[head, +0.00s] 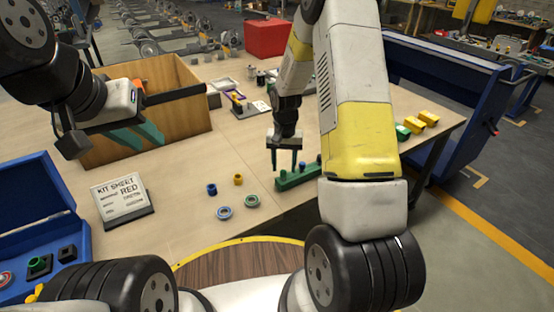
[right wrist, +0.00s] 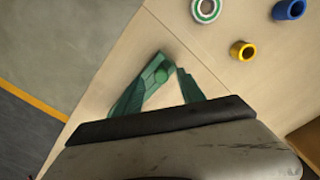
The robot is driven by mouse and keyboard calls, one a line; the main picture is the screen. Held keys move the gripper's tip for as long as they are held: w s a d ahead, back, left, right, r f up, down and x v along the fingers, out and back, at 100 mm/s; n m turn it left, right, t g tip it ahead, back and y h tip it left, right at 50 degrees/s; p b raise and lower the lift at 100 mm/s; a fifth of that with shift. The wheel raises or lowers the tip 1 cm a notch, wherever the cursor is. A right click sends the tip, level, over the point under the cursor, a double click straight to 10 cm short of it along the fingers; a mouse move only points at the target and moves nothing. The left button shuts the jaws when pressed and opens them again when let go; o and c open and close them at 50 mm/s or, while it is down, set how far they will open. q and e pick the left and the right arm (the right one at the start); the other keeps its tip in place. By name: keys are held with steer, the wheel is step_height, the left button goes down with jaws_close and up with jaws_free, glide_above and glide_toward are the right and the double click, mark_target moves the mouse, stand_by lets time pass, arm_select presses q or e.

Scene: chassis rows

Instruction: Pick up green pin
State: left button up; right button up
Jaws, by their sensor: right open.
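My right gripper (head: 287,168) is open, its green fingers pointing down at a long green rack (head: 298,177) on the table. The green finger and rack overlap there, so I cannot tell whether the pin is touched. My left gripper (head: 150,140) is open and empty beside the wooden box, well away from the rack.
A blue ring (head: 211,189), a yellow ring (head: 238,179) and two flat washers (head: 237,207) lie left of the rack. A kit sheet (head: 123,198) stands further left, by a blue tray (head: 60,205). A wooden box (head: 185,120) stands behind. Yellow blocks (head: 420,121) lie right.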

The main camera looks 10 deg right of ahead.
mark_target(283, 170)
step_height(283, 170, down, 4)
steer(key=shift+w+f, duration=0.1)
steer(key=shift+w, duration=0.05)
jaws_close()
stand_by(0.4)
steer(key=shift+r, duration=0.8)
step_height(283, 170, up, 2)
steer(key=shift+r, duration=0.25)
steer(key=s+a+r, duration=0.1)
steer(key=s+a, duration=0.9)
steer(key=s, duration=0.2)
steer(key=shift+s+a, duration=0.15)
steer(key=shift+a, duration=0.05)
